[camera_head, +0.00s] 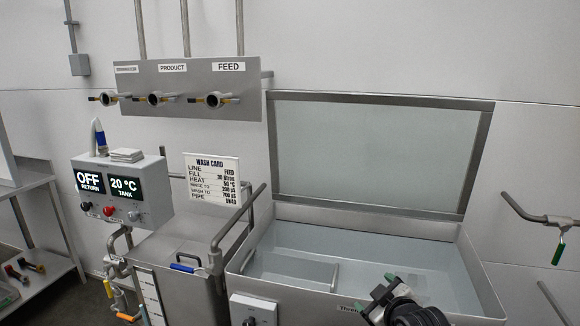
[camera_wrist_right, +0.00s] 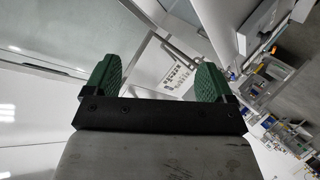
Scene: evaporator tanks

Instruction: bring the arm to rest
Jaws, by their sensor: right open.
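My right gripper (camera_head: 388,290) shows in the head view at the lower right, over the front part of the open steel tank (camera_head: 490,288). In the right wrist view the same gripper (camera_wrist_right: 158,78) has its two green-padded fingers spread wide apart. Nothing is between them. In the head view most of my right arm is cut off by the bottom edge. My left gripper is not in either view.
The tank's lid (camera_head: 375,150) stands open against the wall. A control box (camera_head: 125,190) reads OFF and 20 °C. A wash card (camera_head: 212,180) stands beside it. A pipe with a green-handled valve (camera_head: 560,250) juts in at right.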

